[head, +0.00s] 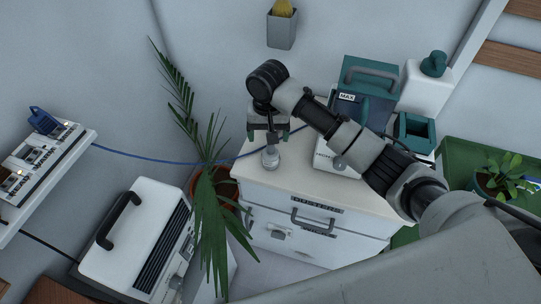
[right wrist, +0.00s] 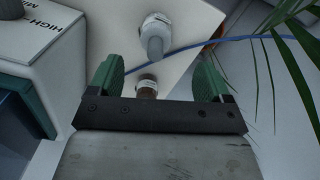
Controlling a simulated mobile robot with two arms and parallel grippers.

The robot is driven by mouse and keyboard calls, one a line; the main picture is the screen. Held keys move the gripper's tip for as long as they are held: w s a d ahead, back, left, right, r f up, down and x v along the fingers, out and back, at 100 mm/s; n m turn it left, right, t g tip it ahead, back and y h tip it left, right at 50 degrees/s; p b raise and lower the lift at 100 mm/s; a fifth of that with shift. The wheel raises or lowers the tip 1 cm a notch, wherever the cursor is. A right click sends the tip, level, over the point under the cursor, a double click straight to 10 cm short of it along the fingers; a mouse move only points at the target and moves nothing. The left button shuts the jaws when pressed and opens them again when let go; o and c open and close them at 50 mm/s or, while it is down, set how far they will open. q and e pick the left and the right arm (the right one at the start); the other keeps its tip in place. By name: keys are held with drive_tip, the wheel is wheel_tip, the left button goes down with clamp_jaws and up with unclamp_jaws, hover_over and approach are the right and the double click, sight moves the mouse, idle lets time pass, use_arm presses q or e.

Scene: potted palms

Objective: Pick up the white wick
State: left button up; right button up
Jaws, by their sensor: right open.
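A second small piece with a brown end and white band (right wrist: 147,86) shows between the fingers, partly hidden by the gripper. I cannot tell which is the white wick. My left gripper is out of view.
A potted palm (head: 210,190) leans close on the left. Teal and white devices (head: 368,76) crowd the right. A white case (head: 128,222) stands at the lower left.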

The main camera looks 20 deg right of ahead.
sight(271, 151)
wheel_tip(271, 151, down, 3)
drive_tip(key=shift+d+f, duration=0.1)
drive_tip(key=shift+f, duration=0.1)
drive_tip(key=shift+w+d+f, duration=0.15)
drive_tip(key=shift+f, duration=1.2)
drive_tip(key=shift+w+d+f, duration=0.15)
drive_tip(key=shift+f, duration=1.15)
drive_tip(key=c, duration=1)
drive_tip(key=shift+r, duration=0.15)
